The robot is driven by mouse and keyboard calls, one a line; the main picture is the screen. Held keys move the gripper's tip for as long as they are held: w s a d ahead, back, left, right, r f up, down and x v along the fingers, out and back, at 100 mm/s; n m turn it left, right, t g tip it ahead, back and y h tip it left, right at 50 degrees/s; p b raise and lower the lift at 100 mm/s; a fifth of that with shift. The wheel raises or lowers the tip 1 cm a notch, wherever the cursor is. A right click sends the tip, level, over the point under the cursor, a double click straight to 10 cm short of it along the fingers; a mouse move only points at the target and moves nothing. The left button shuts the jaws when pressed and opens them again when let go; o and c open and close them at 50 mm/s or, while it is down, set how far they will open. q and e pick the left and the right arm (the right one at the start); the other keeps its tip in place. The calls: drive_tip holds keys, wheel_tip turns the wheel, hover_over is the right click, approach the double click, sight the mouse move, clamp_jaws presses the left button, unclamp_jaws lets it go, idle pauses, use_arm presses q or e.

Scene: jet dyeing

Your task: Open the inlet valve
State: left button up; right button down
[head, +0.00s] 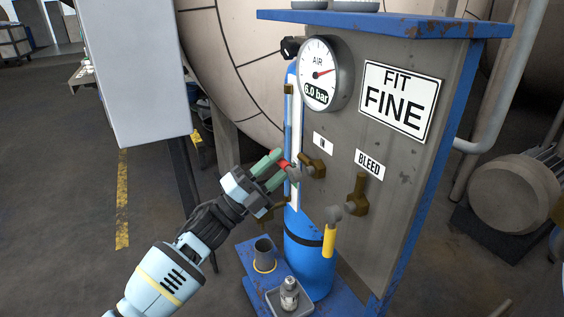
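The inlet valve (312,165) is a brass fitting below the "IN" label on the grey panel. Its red lever (285,164) points left, out from the panel. My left gripper (280,165) has its green fingers on either side of the red lever, which fills the gap between the fingertips. The lever's far end is partly hidden by the fingers. My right gripper is not in the head view.
The air gauge (324,73) reads about 6.0 bar. A grey cup (264,252) and a small bottle (289,292) stand on the blue base below.

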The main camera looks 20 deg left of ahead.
use_arm(q)
drive_tip(key=v, duration=0.6)
drive_tip(key=shift+s, duration=0.15)
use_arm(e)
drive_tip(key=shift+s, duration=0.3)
use_arm(q)
drive_tip(key=shift+a+f, duration=0.1)
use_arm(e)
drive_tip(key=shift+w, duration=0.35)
